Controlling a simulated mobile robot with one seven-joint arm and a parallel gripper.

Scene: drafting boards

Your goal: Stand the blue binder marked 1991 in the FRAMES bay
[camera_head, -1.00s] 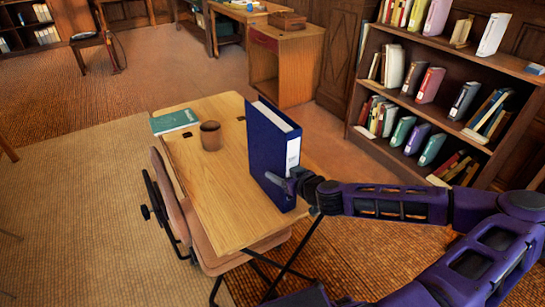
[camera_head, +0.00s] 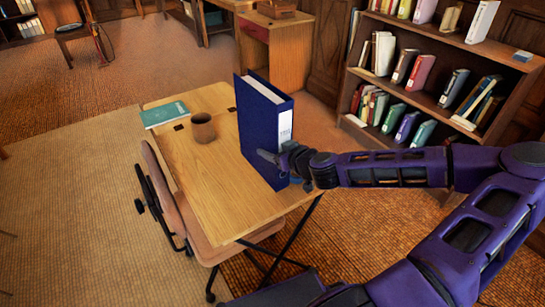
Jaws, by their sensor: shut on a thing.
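A blue binder (camera_head: 262,130) with a white spine label stands upright at the right edge of the wooden desk (camera_head: 197,160). The writing on its label is too small to read. My gripper (camera_head: 272,160) is shut on the lower spine side of the binder, from the right. Whether the binder's foot touches the desk or is slightly above it, I cannot tell. A wooden bookshelf (camera_head: 432,98) with several binders and books stands at the back right. No FRAMES marking can be made out on it.
A brown cup (camera_head: 203,128) and a teal book (camera_head: 164,115) lie on the desk left of the binder. A chair (camera_head: 176,200) stands at the desk's near left side. A wooden cabinet (camera_head: 275,55) is behind. Open floor lies between desk and bookshelf.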

